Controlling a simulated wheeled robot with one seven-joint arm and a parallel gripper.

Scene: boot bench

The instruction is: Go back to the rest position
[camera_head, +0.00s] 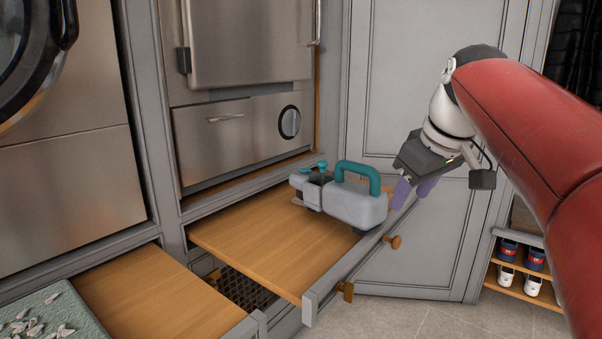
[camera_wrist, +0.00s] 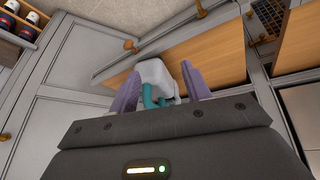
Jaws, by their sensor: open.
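My gripper (camera_head: 412,191) is at the right of the pull-out wooden shelf, its two purple fingers pointing down and spread apart. A grey device with a teal handle (camera_head: 356,208) sits on the shelf (camera_head: 258,248), near its right edge. In the wrist view, the device (camera_wrist: 153,72) appears beyond and between my open fingers (camera_wrist: 160,88). The near finger overlaps the device's right end in the head view; I cannot tell whether they touch. My red arm reaches in from the right.
A second wooden pull-out (camera_head: 150,291) is at lower left, beside a green surface with pale chips (camera_head: 45,318). A wire basket (camera_head: 243,290) lies between the pull-outs. A brown knob (camera_head: 394,242) sticks out at the shelf's right. Shoes (camera_head: 533,285) stand on a rack at right.

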